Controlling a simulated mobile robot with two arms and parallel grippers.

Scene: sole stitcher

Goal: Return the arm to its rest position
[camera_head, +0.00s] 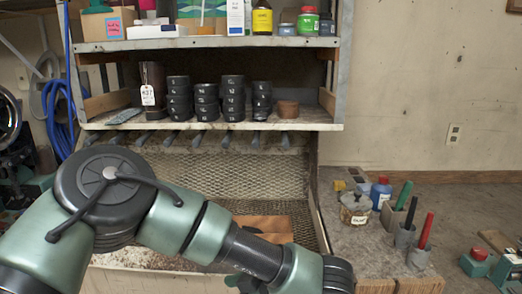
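My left arm, green with black joints, comes in from the lower left. It bends at a large round black joint and runs across to the lower middle of the head view. Its wrist end leaves the picture at the bottom edge, so the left gripper is out of sight. My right arm and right gripper do not show. What either gripper holds cannot be seen.
Behind my arm stands a metal shelf rack (220,126) with stacked black rings (232,98) and bottles. Wire mesh (265,178) slopes below it. A worn bench (350,245) on the right bears a jar (355,208), a blue bottle (380,192) and red- and green-handled tools.

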